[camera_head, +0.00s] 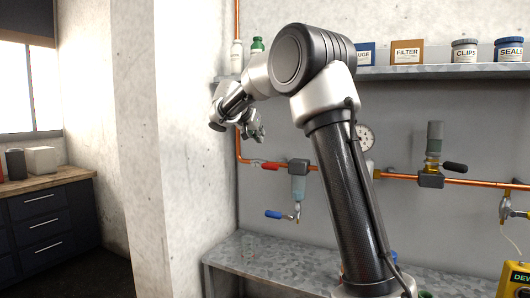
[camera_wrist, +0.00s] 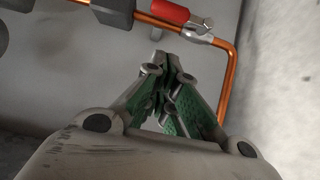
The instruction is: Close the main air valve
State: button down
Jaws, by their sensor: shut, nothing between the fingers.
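A valve with a red handle (camera_head: 270,166) sits on the copper pipe, just left of a dark block on the back wall. The handle lies roughly along the pipe. In the wrist view the red handle (camera_wrist: 170,12) is at the top edge, with its metal valve body (camera_wrist: 198,31) beside the pipe bend. My gripper (camera_head: 258,136) is above and left of the red handle in the head view, apart from it. In the wrist view my gripper (camera_wrist: 163,62) has its fingertips together and empty, pointing toward the pipe. No label is readable on the valve.
A blue-handled drain (camera_head: 275,214) hangs below the dark block. A pressure gauge (camera_head: 365,138) and a black-handled valve (camera_head: 454,168) are farther right. A shelf (camera_head: 400,72) with boxes and jars is above, a metal bench (camera_head: 235,251) below. A concrete pillar (camera_head: 185,150) stands close left.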

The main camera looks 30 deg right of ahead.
send_over(269, 166)
notch_tip(269, 166, down, 5)
notch_tip(269, 166, down, 4)
jog(key=shift+s+f, duration=0.1)
jog(key=shift+f, duration=0.1)
dwell(0.3)
